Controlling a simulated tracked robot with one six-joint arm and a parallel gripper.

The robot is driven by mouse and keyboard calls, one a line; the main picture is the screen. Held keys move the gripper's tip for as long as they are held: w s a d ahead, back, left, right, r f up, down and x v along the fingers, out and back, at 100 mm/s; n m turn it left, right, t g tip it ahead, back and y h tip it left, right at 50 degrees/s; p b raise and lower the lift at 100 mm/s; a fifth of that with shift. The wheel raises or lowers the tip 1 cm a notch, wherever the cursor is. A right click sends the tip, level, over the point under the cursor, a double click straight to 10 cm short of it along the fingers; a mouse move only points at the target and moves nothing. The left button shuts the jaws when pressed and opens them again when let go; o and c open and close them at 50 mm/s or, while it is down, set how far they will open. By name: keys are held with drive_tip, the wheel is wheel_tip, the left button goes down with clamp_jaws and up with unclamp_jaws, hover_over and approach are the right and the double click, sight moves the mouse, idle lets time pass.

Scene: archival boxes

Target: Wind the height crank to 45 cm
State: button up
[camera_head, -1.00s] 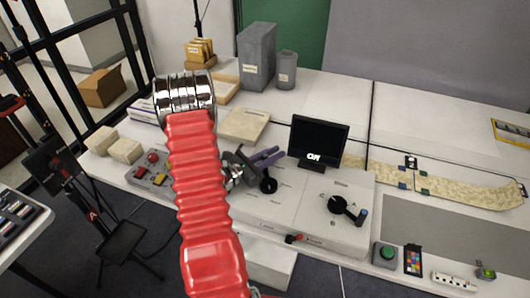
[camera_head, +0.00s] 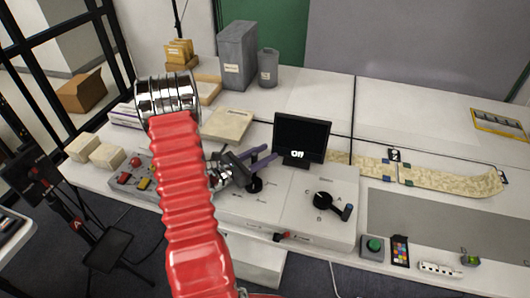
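A dial-like crank (camera_head: 322,200) with a black disc, an arm and a blue-tipped handle lies on the right part of a white console (camera_head: 285,215). Letters surround it; I cannot read a height scale. A second black knob or lever (camera_head: 255,186) stands on the console's left part. I cannot tell which is the height crank. My gripper (camera_head: 268,155) has two purple fingers, apart and with nothing seen between them. It is over the left knob, left of the blue-tipped crank. Whether it touches the knob is unclear. A black screen (camera_head: 301,136) behind reads "Off".
A green button (camera_head: 373,246), a colour card (camera_head: 400,250) and a white power strip (camera_head: 440,269) lie at the front right. A patterned strip (camera_head: 440,179) lies right.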

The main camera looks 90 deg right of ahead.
drive_tip(key=shift+w, duration=0.1)
drive_tip(key=shift+w+a, duration=0.3)
drive_tip(key=shift+w, duration=0.2)
drive_tip(key=v, duration=1.2)
drive_tip(key=shift+a, duration=0.35)
drive_tip(key=shift+c, duration=0.2)
drive_tip(key=shift+w, duration=0.2)
drive_tip(key=shift+c, duration=0.8)
drive_tip(key=w+r, duration=0.1)
drive_tip(key=w, duration=0.1)
drive_tip(key=w+r+m, duration=0.1)
drive_tip(key=w+r, duration=0.1)
drive_tip(key=w+r+m, duration=0.1)
drive_tip(key=w, duration=0.1)
drive_tip(key=shift+r+t+y, duration=0.2)
drive_tip(key=shift+t+y, duration=0.1)
drive_tip(key=shift+y, duration=0.1)
drive_tip(key=c, duration=0.6)
drive_tip(key=w+y, duration=0.1)
drive_tip(key=w+a+y, duration=0.1)
drive_tip(key=y, duration=0.1)
drive_tip(key=shift+w+a+f+m+t, duration=0.1)
drive_tip(key=shift+w+a+m+t, duration=0.15)
drive_tip(key=shift+a+m+t, duration=0.1)
clamp_jaws()
drive_tip(key=shift+a+f, duration=0.15)
drive_tip(key=shift+f, duration=0.15)
